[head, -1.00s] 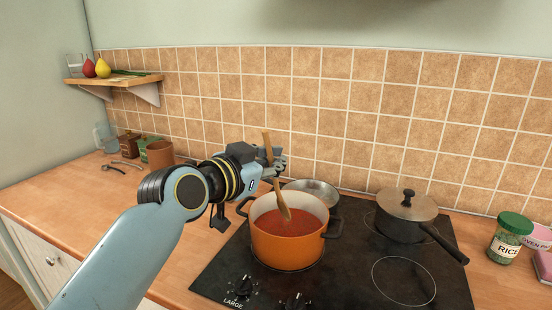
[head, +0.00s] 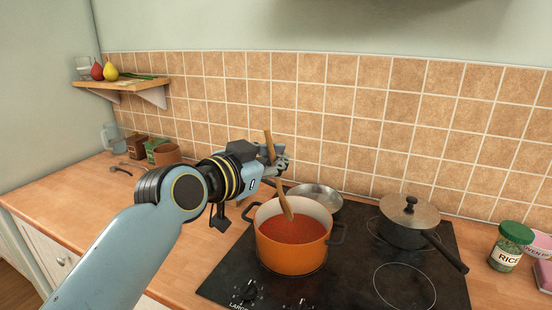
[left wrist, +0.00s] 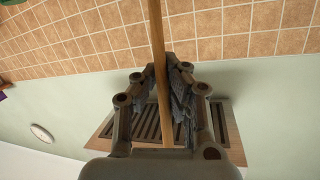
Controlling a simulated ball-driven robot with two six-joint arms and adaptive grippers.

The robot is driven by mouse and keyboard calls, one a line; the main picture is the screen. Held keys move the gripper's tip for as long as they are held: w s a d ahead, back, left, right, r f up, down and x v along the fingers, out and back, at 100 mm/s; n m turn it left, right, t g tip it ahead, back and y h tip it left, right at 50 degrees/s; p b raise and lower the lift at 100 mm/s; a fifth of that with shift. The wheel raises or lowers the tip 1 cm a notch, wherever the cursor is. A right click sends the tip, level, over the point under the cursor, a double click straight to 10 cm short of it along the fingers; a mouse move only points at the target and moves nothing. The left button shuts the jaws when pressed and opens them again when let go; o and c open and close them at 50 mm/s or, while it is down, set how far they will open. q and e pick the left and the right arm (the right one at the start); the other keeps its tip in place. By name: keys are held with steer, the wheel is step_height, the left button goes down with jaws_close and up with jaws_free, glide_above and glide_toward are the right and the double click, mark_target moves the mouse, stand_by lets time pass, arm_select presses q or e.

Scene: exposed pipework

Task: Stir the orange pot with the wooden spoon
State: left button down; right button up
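The orange pot (head: 291,254) stands on the black hob and holds red sauce (head: 292,231). My left gripper (head: 278,164) is above the pot's back left rim, shut on the wooden spoon (head: 280,186). The spoon tilts slightly, its handle top above the fingers and its bowl end down inside the pot, at or just above the sauce; I cannot tell whether it touches. In the left wrist view the spoon handle (left wrist: 159,80) runs between the two fingers (left wrist: 170,90). My right gripper is not in view.
A lidded dark pot (head: 404,232) stands to the right on the hob (head: 345,275), its handle pointing front right. A metal pan (head: 318,197) sits behind the orange pot. A rice jar (head: 510,246) stands right of the hob.

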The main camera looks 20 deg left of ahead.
mark_target(270, 135)
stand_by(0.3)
arm_select(q)
step_height(270, 135, up, 4)
steer(key=p, duration=0.3)
steer(key=shift+r+p, duration=0.4)
steer(key=shift+r, duration=0.2)
steer(key=shift+f, duration=0.15)
stand_by(0.4)
